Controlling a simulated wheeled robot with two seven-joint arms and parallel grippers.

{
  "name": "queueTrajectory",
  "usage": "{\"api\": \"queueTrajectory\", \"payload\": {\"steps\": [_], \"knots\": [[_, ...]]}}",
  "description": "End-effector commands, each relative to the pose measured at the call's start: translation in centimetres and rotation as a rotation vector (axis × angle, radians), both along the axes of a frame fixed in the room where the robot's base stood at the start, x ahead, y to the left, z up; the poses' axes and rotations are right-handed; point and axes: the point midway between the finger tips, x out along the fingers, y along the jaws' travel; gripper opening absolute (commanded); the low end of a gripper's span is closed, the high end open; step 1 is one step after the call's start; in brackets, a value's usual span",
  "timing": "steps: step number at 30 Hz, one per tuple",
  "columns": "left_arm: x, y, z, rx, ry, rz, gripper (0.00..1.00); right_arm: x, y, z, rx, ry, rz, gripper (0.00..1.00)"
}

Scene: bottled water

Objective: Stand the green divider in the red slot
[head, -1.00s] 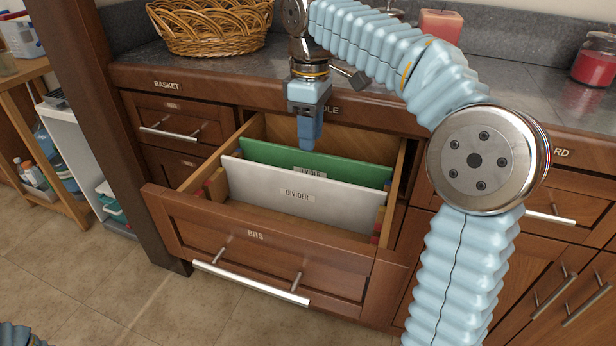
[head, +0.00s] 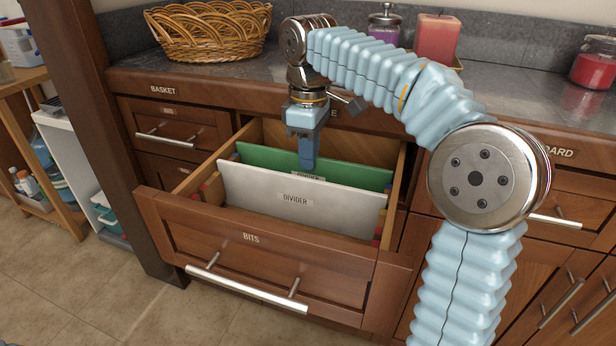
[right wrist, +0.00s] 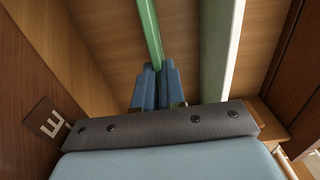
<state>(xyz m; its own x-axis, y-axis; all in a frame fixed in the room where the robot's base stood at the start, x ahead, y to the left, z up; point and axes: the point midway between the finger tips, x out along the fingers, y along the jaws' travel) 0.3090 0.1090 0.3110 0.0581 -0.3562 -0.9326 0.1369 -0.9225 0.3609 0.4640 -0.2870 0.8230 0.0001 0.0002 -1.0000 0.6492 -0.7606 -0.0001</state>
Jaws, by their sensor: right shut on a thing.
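The green divider (head: 262,163) stands upright in the open drawer marked BITS (head: 250,240), behind the white divider (head: 300,203). My right gripper (head: 307,166) points down and is shut on the green divider's top edge, near its label. In the right wrist view the fingers (right wrist: 157,85) close around the green edge (right wrist: 150,32). Red and other coloured slot marks (head: 211,190) show on the drawer's inner left side, with more at the right side (head: 379,222). The dividers hide much of the slots. I cannot tell which slot the green divider stands in. My left gripper is not in view.
The white divider also shows close beside the fingers in the right wrist view (right wrist: 222,50). The counter (head: 520,105) behind the drawer holds a wicker basket (head: 205,30), a candle (head: 437,38) and a red jar (head: 594,62). There is open space in the drawer behind the green divider.

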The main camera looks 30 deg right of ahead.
Motion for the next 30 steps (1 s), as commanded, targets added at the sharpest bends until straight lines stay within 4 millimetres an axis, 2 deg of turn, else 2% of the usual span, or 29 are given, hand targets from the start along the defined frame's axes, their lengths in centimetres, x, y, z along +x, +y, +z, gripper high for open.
{"api": "queueTrajectory", "payload": {"steps": [5,21,30], "knots": [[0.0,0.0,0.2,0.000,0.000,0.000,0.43,0.0,0.0,0.2,0.000,0.000,0.000,0.00],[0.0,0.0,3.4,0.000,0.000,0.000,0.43,0.0,0.0,3.3,0.000,0.000,0.000,0.00],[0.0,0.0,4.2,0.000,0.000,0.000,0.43,0.0,0.0,4.9,0.000,-0.001,0.000,0.00]]}}
